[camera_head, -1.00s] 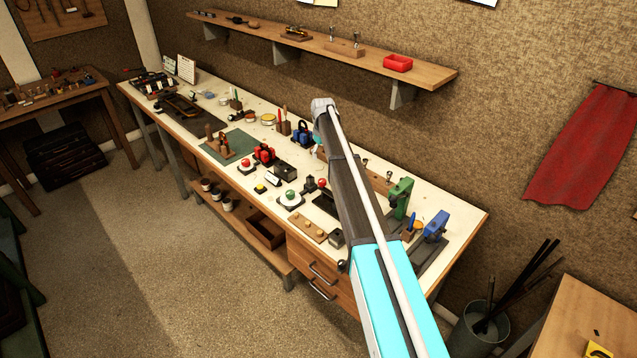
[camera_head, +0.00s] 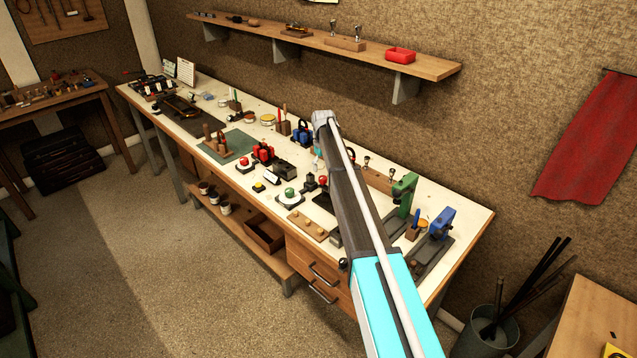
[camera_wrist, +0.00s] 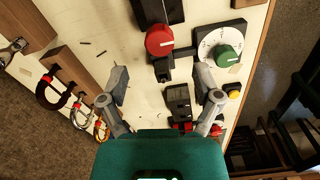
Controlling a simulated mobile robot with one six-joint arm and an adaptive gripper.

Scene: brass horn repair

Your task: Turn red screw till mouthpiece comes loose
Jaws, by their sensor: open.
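A round red knob (camera_wrist: 160,41), which may be the red screw, sits on a small black device in the wrist view. It also shows in the head view (camera_head: 322,181), just left of my arm. My gripper (camera_wrist: 163,88) is open and empty above the bench, its fingers spread. The red knob lies beyond the fingertips in the picture, between their lines and apart from them. In the head view my gripper is mostly hidden behind my arm. I cannot make out a mouthpiece for sure.
A green knob on a white dial (camera_wrist: 226,56) stands right of the red knob. A dark block (camera_wrist: 178,100) lies between the finger lines. Green (camera_head: 404,195) and blue (camera_head: 441,223) devices stand at the bench's right end.

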